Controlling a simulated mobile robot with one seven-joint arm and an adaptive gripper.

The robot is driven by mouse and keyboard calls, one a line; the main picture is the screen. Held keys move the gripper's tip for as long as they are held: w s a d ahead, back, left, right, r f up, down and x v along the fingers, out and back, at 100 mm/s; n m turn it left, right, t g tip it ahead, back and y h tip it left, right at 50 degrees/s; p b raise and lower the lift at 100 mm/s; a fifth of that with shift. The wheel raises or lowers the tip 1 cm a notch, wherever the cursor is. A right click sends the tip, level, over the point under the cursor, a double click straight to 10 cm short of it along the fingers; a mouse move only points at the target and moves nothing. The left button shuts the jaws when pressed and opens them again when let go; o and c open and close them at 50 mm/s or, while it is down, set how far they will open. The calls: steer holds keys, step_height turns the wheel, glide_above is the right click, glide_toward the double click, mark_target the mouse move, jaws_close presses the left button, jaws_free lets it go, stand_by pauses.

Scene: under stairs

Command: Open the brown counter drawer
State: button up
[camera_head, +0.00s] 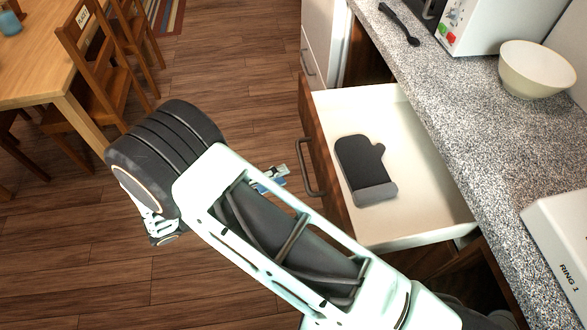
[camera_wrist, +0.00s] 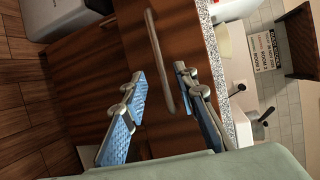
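The brown counter drawer (camera_head: 410,222) is pulled well out from under the counter in the head view; its white inside shows. A dark oven mitt (camera_head: 364,168) lies in it. The drawer's brown front (camera_wrist: 125,35) fills the middle of the wrist view. Its bar handle (camera_head: 309,168) also shows in the wrist view (camera_wrist: 158,62). My gripper (camera_head: 272,180) is in front of the handle, with a small gap between them in the head view. In the wrist view my gripper (camera_wrist: 160,78) is open, its blue-padded fingers on either side of the handle's line, holding nothing.
The speckled counter (camera_head: 470,130) runs along the right, with a cream bowl (camera_head: 537,70), a black utensil (camera_head: 400,24) and a white appliance (camera_head: 500,22) on it. A wooden table (camera_head: 40,55) and chairs stand at left. The wooden floor between is clear.

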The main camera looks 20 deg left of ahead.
steer(key=v, duration=0.3)
steer(key=shift+s+a, duration=0.25)
steer(key=shift+s, duration=0.1)
steer(key=shift+r, duration=0.1)
